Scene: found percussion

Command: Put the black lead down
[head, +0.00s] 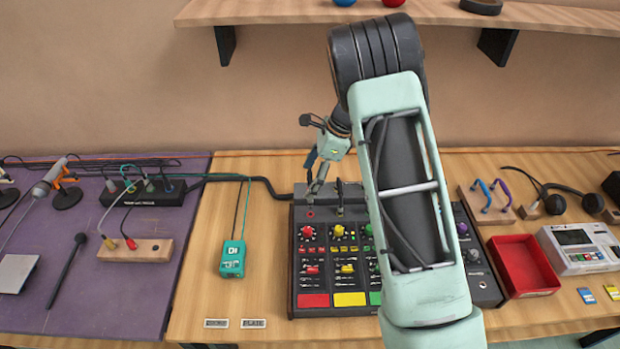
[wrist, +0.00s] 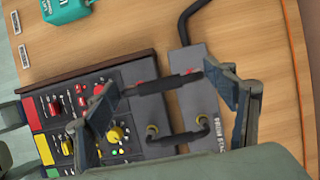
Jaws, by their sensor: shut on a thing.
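The black lead (wrist: 165,84) is a short dark bar spanning between my two fingertips in the wrist view. My gripper (wrist: 163,82) is shut on it, with a finger at each end. In the head view my gripper (head: 318,188) is above the back left edge of the mixer, and the held lead is hard to make out there. Below it are the black mixer (head: 345,285) with coloured knobs and a grey box (wrist: 203,103) behind it. Whether the lead touches either is unclear.
A second short dark lead (wrist: 180,141) joins the mixer and the grey box. A teal DI box (head: 232,262) stands left of the mixer, with bare wood around it. A red tray (head: 522,266) is on the right. A purple mat (head: 105,300) lies at left.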

